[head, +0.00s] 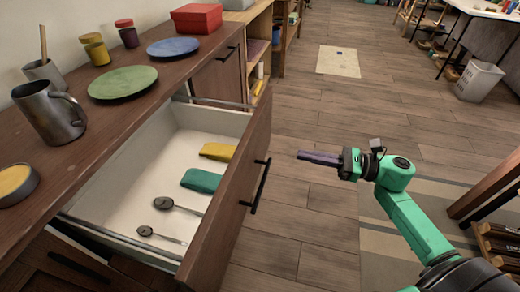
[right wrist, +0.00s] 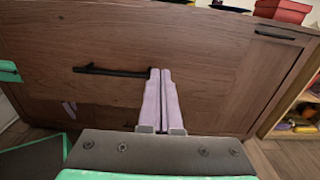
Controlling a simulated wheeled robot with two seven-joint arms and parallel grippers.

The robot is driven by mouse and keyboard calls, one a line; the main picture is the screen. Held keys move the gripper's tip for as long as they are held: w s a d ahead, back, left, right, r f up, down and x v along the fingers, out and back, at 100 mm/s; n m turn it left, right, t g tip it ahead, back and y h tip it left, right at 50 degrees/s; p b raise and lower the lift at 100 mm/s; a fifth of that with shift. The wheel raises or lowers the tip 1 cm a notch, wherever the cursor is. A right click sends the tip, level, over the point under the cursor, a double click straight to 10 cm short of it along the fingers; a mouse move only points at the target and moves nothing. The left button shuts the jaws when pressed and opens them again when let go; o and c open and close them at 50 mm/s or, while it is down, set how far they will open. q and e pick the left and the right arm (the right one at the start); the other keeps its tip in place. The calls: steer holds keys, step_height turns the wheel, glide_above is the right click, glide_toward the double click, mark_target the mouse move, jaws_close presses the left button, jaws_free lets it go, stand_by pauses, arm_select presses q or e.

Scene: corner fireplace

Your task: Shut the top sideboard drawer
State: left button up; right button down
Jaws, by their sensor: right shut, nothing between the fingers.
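The top sideboard drawer (head: 228,205) is pulled well out, its dark wooden front facing my right arm. Its black bar handle (head: 261,187) also shows in the right wrist view (right wrist: 105,71). Inside lie a yellow folded item (head: 218,151), a teal one (head: 201,180) and two dark utensils (head: 178,206). My right gripper (head: 301,156) is shut and empty, pointing at the drawer front from the right. In the head view a gap shows between its tips and the front. In the right wrist view the fingertips (right wrist: 160,72) overlap the handle's right end. My left gripper is not seen.
On the sideboard top (head: 130,110) stand a metal mug (head: 52,112), a green plate (head: 122,82), a blue plate (head: 173,47), jars and a red box (head: 197,18). A wooden table edge (head: 488,188) is at right. Floor beside the drawer is clear.

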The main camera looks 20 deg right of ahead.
mark_target(257, 146)
steer(key=x, duration=1)
steer(key=shift+w, duration=0.1)
steer(key=shift+w+a, duration=0.15)
steer(key=shift+a, duration=0.05)
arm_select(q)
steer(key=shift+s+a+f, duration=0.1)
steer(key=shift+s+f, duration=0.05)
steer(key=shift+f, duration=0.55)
arm_select(e)
steer(key=shift+f, duration=0.1)
